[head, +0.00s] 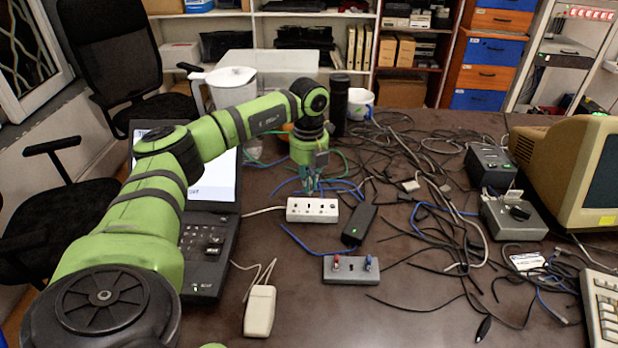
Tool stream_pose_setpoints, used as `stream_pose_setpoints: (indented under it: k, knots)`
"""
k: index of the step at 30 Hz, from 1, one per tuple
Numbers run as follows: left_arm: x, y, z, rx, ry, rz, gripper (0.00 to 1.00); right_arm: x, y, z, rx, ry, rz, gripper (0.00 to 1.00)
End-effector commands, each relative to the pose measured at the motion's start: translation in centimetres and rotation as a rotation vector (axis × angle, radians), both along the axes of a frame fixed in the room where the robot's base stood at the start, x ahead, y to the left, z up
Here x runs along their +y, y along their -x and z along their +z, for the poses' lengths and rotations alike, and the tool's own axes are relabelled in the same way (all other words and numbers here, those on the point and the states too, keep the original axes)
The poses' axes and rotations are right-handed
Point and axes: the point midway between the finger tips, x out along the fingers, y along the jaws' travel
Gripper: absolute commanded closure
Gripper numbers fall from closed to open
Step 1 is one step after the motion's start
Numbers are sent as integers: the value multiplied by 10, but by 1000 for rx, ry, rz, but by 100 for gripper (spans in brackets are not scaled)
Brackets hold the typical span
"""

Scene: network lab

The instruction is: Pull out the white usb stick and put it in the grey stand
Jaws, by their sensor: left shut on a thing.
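My left gripper (312,189) points down at the back edge of a white socket block (298,215) in the middle of the table. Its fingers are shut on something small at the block. That is likely the white usb stick, but the fingers hide it and I cannot make it out. I cannot tell whether it is still seated in the block. The grey stand (350,279) lies nearer to me, a little to the right, with a red stick (336,262) and a blue stick (368,262) upright in it. My right gripper is not in view.
A black adapter (359,224) lies between block and stand, to the right. Tangled cables cover the table's right half. A laptop (206,250) is at left, a white mouse (260,310) in front. A grey box (514,220) and a monitor (560,165) stand at right.

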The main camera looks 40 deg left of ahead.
Motion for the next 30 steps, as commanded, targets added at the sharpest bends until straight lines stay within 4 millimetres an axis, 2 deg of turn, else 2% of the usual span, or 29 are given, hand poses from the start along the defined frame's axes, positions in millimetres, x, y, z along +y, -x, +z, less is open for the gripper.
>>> stream_pose_setpoints:
  k: [5,17,30]
  knots:
    - [0,0,8,1,0,0,100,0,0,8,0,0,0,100]
    - [0,0,8,0,0,0,100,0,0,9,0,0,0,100]
    - [0,0,29,1,-1,0,100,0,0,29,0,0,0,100]
